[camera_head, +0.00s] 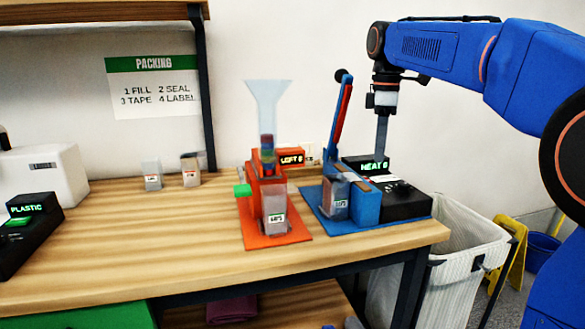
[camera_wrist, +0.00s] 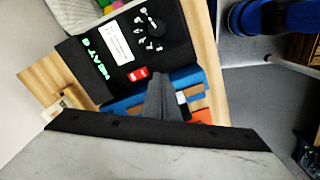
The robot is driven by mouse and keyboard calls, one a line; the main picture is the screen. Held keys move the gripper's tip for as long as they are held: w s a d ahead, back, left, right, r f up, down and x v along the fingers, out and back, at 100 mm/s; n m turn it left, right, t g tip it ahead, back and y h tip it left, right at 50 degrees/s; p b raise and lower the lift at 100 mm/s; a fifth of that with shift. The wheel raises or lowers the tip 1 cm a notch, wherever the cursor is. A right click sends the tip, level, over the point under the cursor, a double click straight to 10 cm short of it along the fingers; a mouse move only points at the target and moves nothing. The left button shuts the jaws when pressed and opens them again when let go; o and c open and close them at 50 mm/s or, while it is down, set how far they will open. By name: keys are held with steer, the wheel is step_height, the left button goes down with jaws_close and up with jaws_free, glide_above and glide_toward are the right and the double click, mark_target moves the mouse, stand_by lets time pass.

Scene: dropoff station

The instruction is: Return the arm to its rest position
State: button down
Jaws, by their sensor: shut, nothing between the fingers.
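My blue arm reaches in from the right in the head view. My gripper (camera_head: 382,148) points down above the black heat unit (camera_head: 402,202), near the blue sealing station. Its fingers are closed together with nothing between them. In the wrist view my gripper (camera_wrist: 164,84) shows as a dark narrow pair of fingers over the blue station. The heat unit (camera_wrist: 120,50) lies beyond it there, with a green display, a dial and a red switch. I cannot tell whether the fingertips touch anything.
The blue sealing station (camera_head: 366,205) has a raised lever (camera_head: 341,115) just left of my gripper. An orange filling station (camera_head: 268,220) with a clear funnel (camera_head: 268,105) stands further left. A white bin (camera_head: 455,245) is below the table's right end. The wooden table (camera_head: 150,225) is clear at left centre.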

steer(key=s+d+f+m+t, duration=0.2)
steer(key=s+f+m, duration=0.5)
steer(key=s+f, duration=0.6)
steer(key=s+d+f+m+t, duration=0.2)
steer(key=s+d+f+m, duration=0.3)
steer(key=s+f, duration=0.9)
steer(key=s+m, duration=0.2)
steer(key=s, duration=0.2)
steer(key=shift+s+m+t, duration=0.3)
steer(key=shift+m+t, duration=0.1)
steer(key=w+a+r+m+g, duration=0.2)
steer(key=w+r+m, duration=0.5)
steer(key=w+r, duration=1)
steer(key=w+a+r+m+g, duration=0.2)
steer(key=w+a+r+m, duration=0.3)
steer(key=w+r, duration=1.2)
steer(key=m, duration=0.3)
steer(key=shift+w+a+r+g, duration=0.15)
steer(key=shift+w+g, duration=0.2)
steer(key=shift+g, duration=0.05)
